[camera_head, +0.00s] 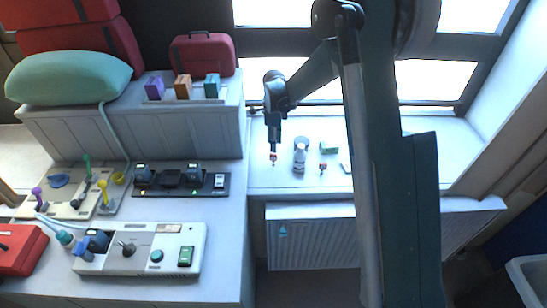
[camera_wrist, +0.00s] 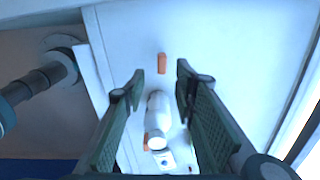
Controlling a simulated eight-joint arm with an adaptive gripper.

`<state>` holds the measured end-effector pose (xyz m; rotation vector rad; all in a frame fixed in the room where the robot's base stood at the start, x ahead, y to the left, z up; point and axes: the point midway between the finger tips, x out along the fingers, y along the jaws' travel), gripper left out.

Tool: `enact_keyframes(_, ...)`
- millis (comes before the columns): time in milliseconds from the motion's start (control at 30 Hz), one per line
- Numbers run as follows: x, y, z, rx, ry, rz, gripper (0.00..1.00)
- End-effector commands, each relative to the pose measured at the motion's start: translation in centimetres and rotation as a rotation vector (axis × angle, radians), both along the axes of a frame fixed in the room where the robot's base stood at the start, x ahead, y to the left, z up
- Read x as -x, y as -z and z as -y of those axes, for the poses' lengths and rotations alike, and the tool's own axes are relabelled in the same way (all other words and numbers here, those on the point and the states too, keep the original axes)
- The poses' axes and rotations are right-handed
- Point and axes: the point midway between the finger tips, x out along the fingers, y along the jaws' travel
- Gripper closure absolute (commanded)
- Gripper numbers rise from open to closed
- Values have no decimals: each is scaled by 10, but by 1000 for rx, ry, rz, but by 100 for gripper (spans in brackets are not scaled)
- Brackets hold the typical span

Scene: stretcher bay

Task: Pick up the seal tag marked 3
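Two small orange-red tags lie on the white window sill (camera_head: 405,172); I cannot read a number on either. One tag (camera_head: 273,158) is directly below my gripper (camera_head: 273,147) in the head view. In the wrist view this tag (camera_wrist: 162,62) appears in line with the gap between the fingertips, apart from both. The other tag (camera_head: 323,168) is farther right in the head view, beyond a white bottle; it also shows in the wrist view (camera_wrist: 146,142). My gripper (camera_wrist: 160,72) is open and empty, pointing down. Its height above the tag is unclear.
The white bottle (camera_head: 300,155) stands close to the right of my gripper. A green box (camera_head: 329,147) and a white piece with a dark mark (camera_wrist: 165,158) are farther right. A radiator (camera_head: 310,240) sits below the sill's front edge. A counter (camera_head: 225,255) with devices is at left.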

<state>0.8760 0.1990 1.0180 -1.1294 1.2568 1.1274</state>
Motion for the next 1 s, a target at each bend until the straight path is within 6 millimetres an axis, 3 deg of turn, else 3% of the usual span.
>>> enact_keyframes(467,-1,4,-1,1,7,-3,72)
enact_keyframes(800,-1,25,-1,1,7,-2,72)
enact_keyframes(1000,-1,28,-1,1,7,-2,72)
